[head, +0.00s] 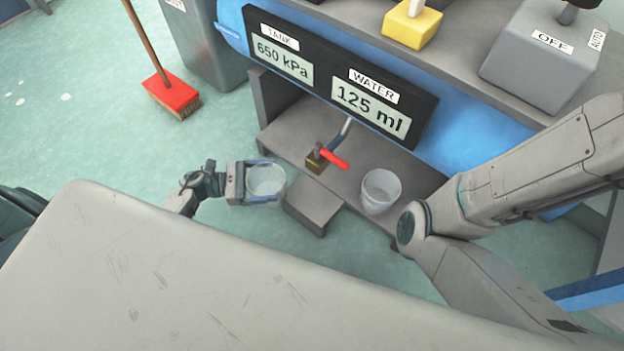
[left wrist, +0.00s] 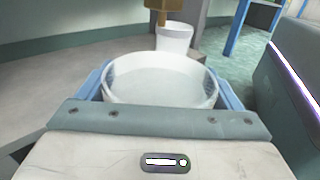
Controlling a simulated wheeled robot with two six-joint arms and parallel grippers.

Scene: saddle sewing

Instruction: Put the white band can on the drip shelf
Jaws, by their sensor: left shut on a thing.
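My left gripper (head: 260,182) is shut on an open-topped, pale can (head: 267,180). In the left wrist view the can (left wrist: 160,88) sits between the blue fingers, its rim facing up; whether it bears a white band I cannot tell. It is held to the left of a small grey ledge (head: 313,207), which looks like the drip shelf, below a brass tap (head: 316,163) with a red handle. A second white can (head: 381,191) stands on the grey shelf right of the tap; it also shows in the left wrist view (left wrist: 174,40). My right gripper is out of view.
A dark panel (head: 338,80) reads 650 kPa and 125 ml above the shelf. A grey switch box (head: 535,60) and a yellow block (head: 411,25) sit higher up. A red broom (head: 172,93) stands behind left. A grey worktop (head: 180,285) fills the front.

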